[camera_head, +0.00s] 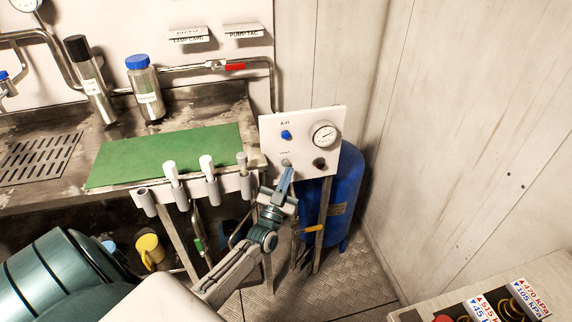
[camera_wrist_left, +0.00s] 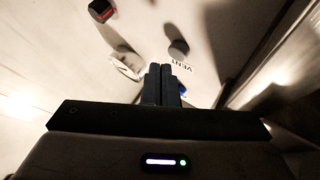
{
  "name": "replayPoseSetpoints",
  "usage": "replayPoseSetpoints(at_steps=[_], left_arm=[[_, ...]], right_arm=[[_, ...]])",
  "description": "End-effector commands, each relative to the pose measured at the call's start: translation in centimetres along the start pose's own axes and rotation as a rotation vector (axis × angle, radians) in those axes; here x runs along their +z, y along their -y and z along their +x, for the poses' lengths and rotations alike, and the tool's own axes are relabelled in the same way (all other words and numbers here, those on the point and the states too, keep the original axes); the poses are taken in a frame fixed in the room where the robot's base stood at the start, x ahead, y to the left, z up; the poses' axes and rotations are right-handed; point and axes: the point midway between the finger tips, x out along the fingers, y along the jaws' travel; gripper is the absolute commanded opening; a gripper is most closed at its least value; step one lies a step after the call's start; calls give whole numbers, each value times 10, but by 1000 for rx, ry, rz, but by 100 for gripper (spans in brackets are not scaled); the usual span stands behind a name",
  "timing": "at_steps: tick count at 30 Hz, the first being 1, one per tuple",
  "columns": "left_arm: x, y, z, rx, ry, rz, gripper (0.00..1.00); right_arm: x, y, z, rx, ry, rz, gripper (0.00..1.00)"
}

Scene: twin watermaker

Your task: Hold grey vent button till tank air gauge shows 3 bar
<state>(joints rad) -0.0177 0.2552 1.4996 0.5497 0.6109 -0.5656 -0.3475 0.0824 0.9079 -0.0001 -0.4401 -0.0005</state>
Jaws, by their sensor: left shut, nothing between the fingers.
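A white panel (camera_head: 302,118) at centre right carries the small grey vent button (camera_head: 286,163) under a label and the round air gauge (camera_head: 325,134) at its right. The gauge needle is too small to read. My left gripper (camera_head: 288,171) is shut and empty, its tips just below the button. I cannot tell whether the tips touch the panel.
A blue knob (camera_head: 286,135) and a black knob (camera_head: 319,164) share the panel. A blue tank (camera_head: 346,190) stands behind and below it. A steel counter with a green mat (camera_head: 165,155) and a rail of several handles (camera_head: 207,180) lies left. A wall closes the right.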

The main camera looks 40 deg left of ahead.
Motion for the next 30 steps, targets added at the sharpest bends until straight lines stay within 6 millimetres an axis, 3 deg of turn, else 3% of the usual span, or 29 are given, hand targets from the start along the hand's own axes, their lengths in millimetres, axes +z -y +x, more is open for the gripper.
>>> replayPoseSetpoints(at_steps=[30], left_arm=[[6, 6, 9, 0, 0, 0, 0]], right_arm=[[2, 0, -1, 0, 2, 0, 36]])
